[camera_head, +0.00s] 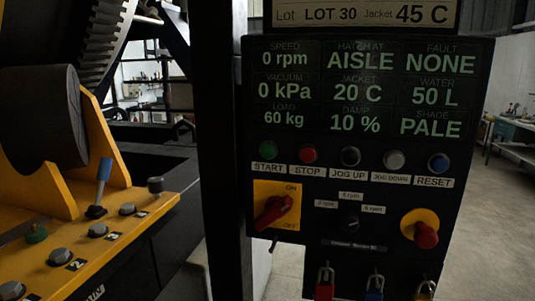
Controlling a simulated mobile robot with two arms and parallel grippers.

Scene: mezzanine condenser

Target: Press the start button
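The start button (268,150) is a round green button on the black control panel (390,275), above a white label reading START (269,168). It is at the left end of a row of buttons. Right of it are the red STOP button (308,154), the dark JOG UP button (350,156), the grey JOG DOWN button (394,160) and the blue RESET button (438,163). Nothing covers the start button. Neither of my grippers shows in the head view.
Below the buttons are a red rotary switch (273,211) on a yellow plate, a speed knob (348,221), a red emergency button (426,236) and hanging padlocks (374,286). A yellow console (90,250) with a blue lever (104,175) stands at left. A dark post (222,130) stands left of the panel.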

